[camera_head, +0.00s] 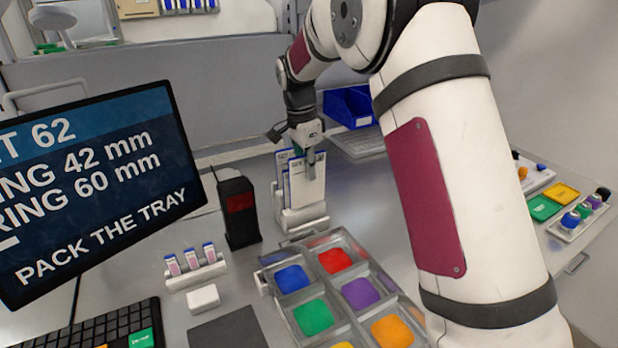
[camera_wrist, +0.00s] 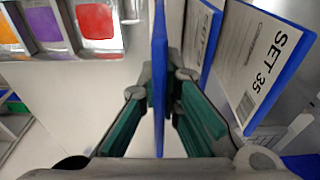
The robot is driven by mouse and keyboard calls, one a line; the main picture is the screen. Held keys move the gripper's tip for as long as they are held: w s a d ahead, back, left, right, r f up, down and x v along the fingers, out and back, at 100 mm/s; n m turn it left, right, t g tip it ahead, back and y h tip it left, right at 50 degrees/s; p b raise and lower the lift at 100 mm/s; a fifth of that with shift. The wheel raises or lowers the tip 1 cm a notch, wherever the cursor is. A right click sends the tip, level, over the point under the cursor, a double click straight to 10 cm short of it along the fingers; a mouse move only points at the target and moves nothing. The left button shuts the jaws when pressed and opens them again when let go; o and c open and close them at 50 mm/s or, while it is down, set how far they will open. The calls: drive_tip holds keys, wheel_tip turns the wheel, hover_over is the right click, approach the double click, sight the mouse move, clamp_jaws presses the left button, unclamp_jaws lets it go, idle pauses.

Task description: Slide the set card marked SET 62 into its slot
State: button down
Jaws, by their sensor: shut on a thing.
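My gripper (camera_head: 309,160) is above the card rack (camera_head: 303,217) in the head view. In the wrist view my gripper (camera_wrist: 160,110) is shut on a blue-edged card (camera_wrist: 159,65), seen edge-on between the green pads. The held card's mark cannot be read. Right of it in the wrist view stand a card marked SET 35 (camera_wrist: 262,60) and another blue-edged card (camera_wrist: 203,35). In the head view white cards (camera_head: 308,185) stand upright at the rack, close under my gripper; their print is too small to read. Which slot the held card lines up with cannot be told.
A screen (camera_head: 90,190) at left reads "PACK THE TRAY". A tray (camera_head: 330,285) with coloured compartments lies in front of the rack. A black device (camera_head: 238,212) and a small holder with vials (camera_head: 195,268) stand left. A blue bin (camera_head: 349,107) stands behind.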

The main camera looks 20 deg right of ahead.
sight(309, 184)
wheel_tip(309, 184, down, 2)
drive_tip(key=shift+d, duration=0.1)
drive_tip(key=shift+f, duration=1.2)
drive_tip(key=shift+f+b, duration=0.75)
drive_tip(key=shift+f, duration=1.4)
idle(1.9)
drive_tip(key=c, duration=1.7)
unclamp_jaws()
drive_tip(key=shift+o, duration=0.5)
drive_tip(key=o, duration=0.4)
drive_tip(key=shift+o, duration=0.2)
drive_tip(key=shift+r, duration=0.15)
